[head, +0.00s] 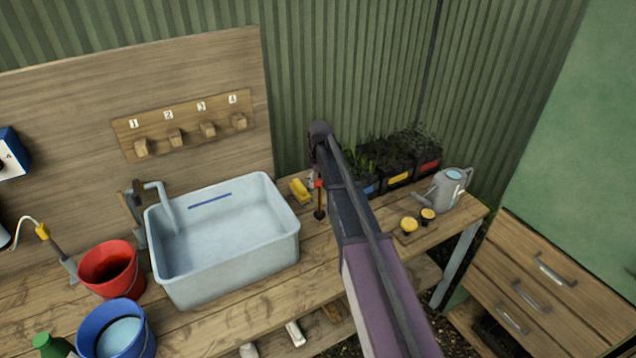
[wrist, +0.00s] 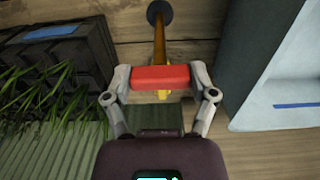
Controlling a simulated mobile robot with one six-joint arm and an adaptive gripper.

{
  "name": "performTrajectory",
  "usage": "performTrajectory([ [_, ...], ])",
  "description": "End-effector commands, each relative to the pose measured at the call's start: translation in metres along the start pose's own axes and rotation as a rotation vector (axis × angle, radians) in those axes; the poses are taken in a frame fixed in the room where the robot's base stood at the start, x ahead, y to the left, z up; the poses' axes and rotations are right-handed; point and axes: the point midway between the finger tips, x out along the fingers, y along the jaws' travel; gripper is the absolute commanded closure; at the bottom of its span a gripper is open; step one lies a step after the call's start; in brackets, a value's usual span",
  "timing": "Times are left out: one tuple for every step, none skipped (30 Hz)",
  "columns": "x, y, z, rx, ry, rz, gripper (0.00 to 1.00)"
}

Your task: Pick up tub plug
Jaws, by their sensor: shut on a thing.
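The tub plug has a red crossbar handle, a brass-coloured stem and a dark round disc. In the wrist view, the tub plug (wrist: 159,14) has its red handle held between the two fingers of my gripper (wrist: 160,78). In the head view, the tub plug (head: 319,214) is upright, disc down, to the right of the pale blue tub (head: 278,250). My gripper (head: 314,181) is above it, partly hidden by my arm. I cannot tell whether the disc touches the wooden bench (head: 250,322).
Red (head: 108,270) and blue (head: 118,338) buckets stand left. Numbered pegs (head: 176,138) are on the back board.

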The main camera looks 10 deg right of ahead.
Motion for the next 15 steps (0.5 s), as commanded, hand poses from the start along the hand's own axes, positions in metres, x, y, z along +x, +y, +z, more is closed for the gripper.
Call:
performTrajectory([
  [-0.010,0.000,0.000,0.000,0.000,0.000,0.88],
  [-0.013,0.000,0.000,0.000,0.000,0.000,0.88],
  [-0.009,-0.007,0.014,-0.001,0.000,0.000,0.88],
  [-0.009,-0.011,0.021,-0.001,0.000,0.000,0.88],
  [-0.010,-0.015,0.027,-0.001,0.000,0.000,0.88],
  [-0.011,-0.020,0.035,-0.001,0.000,0.000,0.88],
  [-0.011,-0.024,0.041,-0.001,0.000,0.000,0.88],
  [-0.012,-0.027,0.048,-0.001,0.000,0.000,0.88],
  [-0.013,-0.032,0.056,-0.001,0.000,0.000,0.88],
  [-0.013,-0.036,0.062,-0.002,0.000,0.000,0.88],
  [-0.014,-0.039,0.068,-0.002,0.000,0.000,0.88],
  [-0.015,-0.044,0.076,-0.002,0.000,0.000,0.88],
  [-0.016,-0.047,0.082,-0.002,0.000,0.000,0.88],
  [-0.016,-0.050,0.087,-0.002,0.000,0.000,0.88],
  [-0.017,-0.054,0.094,-0.001,0.000,0.000,0.88],
])
